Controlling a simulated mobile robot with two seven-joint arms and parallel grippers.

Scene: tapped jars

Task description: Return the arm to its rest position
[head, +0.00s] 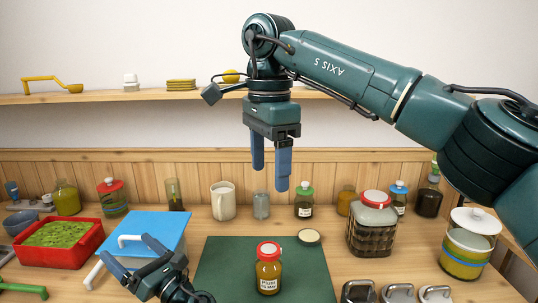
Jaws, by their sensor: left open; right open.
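My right arm reaches in from the right, and its gripper (270,178) hangs fingers-down, open and empty, above the back of the table. It is well above the jars and touches nothing that I can see. My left gripper (127,250) is low at the front left, open, over the near part of a blue board (160,228) with white handles. I cannot tell whether it touches the board. A red-lidded labelled jar (268,274) of amber contents stands upright on the green mat (225,262), below my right gripper and apart from both grippers.
A red tray (97,235) of green stuff is at left. A large red-lidded jar (372,228) and a white-lidded canister (471,240) stand at right. Several jars and a white mug (223,202) line the back, below a shelf (150,97).

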